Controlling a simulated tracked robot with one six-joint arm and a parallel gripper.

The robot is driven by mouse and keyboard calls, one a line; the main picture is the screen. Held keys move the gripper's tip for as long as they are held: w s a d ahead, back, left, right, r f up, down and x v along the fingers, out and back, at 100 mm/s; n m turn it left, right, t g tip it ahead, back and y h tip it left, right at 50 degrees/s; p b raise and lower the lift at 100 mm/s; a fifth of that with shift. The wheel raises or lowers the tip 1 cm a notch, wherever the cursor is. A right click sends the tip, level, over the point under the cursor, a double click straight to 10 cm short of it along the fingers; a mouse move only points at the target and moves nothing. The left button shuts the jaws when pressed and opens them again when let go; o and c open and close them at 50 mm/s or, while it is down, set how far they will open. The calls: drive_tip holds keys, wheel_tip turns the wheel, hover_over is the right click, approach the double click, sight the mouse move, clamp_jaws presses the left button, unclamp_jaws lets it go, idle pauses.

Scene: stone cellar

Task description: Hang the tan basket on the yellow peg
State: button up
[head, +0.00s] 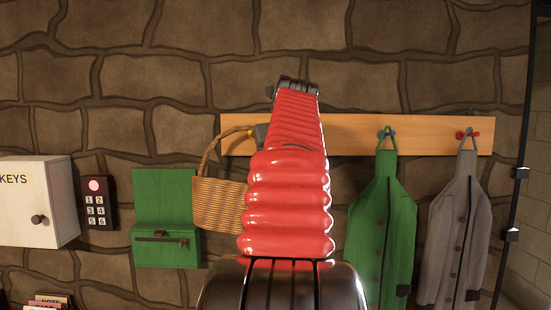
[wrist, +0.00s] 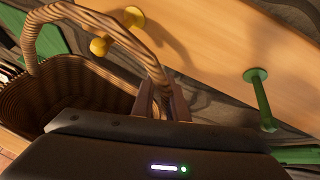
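The tan basket (head: 218,203) is woven and hangs against the wall at the left end of the rail, partly hidden by my red arm. Its arched handle rises to the yellow peg (head: 250,132). In the wrist view the handle of the basket (wrist: 72,12) crosses the yellow peg's shaft, with the round knob (wrist: 100,45) on the loop's inner side. I cannot tell whether the handle rests on the peg. My gripper (wrist: 162,103) is shut on the handle's right side, below the peg. In the head view the gripper is mostly hidden behind my arm.
The wooden rail (head: 345,148) also carries a blue peg with a green coat (head: 383,220) and a red peg with a grey coat (head: 458,210). A green peg (wrist: 258,90) is right of the yellow one. A green wall box (head: 165,247), keypad (head: 97,203) and key cabinet (head: 36,203) are left.

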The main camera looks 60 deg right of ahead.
drive_tip(key=o, duration=0.5)
drive_tip(key=shift+c, duration=0.2)
drive_tip(key=shift+a, duration=0.1)
drive_tip(key=v, duration=1.3)
drive_tip(key=shift+s+a+r, duration=0.15)
drive_tip(key=shift+a+r, duration=0.05)
drive_tip(key=shift+a, duration=0.05)
